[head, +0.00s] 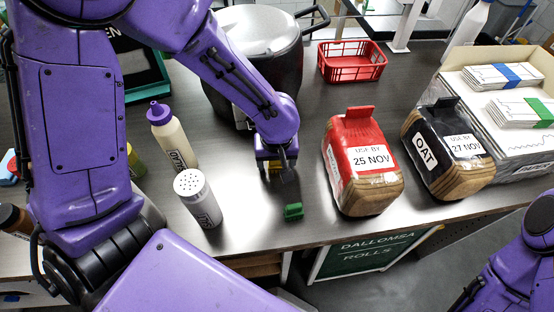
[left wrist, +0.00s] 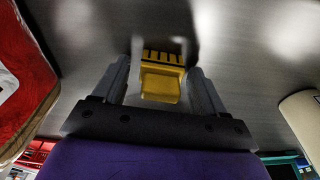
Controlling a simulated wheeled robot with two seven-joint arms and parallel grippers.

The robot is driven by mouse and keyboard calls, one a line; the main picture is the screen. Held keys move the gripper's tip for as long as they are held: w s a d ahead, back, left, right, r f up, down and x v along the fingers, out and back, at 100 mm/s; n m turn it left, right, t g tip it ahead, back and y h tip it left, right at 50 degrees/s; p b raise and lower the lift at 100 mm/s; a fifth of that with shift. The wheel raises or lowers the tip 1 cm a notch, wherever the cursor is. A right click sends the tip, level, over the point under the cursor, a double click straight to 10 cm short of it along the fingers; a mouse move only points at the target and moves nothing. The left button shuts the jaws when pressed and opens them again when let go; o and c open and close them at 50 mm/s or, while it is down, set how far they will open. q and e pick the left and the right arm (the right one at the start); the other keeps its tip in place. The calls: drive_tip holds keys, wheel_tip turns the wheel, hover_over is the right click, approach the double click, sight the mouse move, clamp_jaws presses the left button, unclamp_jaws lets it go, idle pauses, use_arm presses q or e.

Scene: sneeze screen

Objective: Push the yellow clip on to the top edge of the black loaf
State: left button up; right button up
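The black loaf (head: 429,130) stands on the counter at the right, labelled OAT and 27 NOV, with a black flap along its top and no clip visible on it. My left gripper (head: 276,170) points down at the counter left of the loaves. The yellow clip (left wrist: 161,83) is between its fingers in the left wrist view, with a gap visible on each side, so the gripper (left wrist: 162,88) looks open around it. In the head view the clip is mostly hidden by the gripper. My right arm shows at the lower right; its gripper is out of view.
A red loaf (head: 349,138) stands between my left gripper and the black loaf. A green clip (head: 293,211) lies near the front edge. A shaker (head: 197,200), squeeze bottle (head: 172,138) and large pot (head: 262,40) are nearby. A box (head: 518,165) is right of the black loaf.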

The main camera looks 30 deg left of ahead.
sight(278, 166)
use_arm(q)
drive_tip(key=shift+f+b, duration=0.1)
drive_tip(key=shift+b, duration=0.2)
drive_tip(key=r, duration=0.3)
drive_tip(key=d+r, duration=0.1)
drive_tip(key=r, duration=0.1)
drive_tip(key=shift+s, duration=0.4)
drive_tip(key=r, duration=0.1)
drive_tip(key=r+p, duration=0.1)
drive_tip(key=r, duration=0.1)
drive_tip(key=s+r, duration=0.1)
drive_tip(key=r, duration=0.1)
drive_tip(key=shift+d+r, duration=0.2)
drive_tip(key=shift+d, duration=0.15)
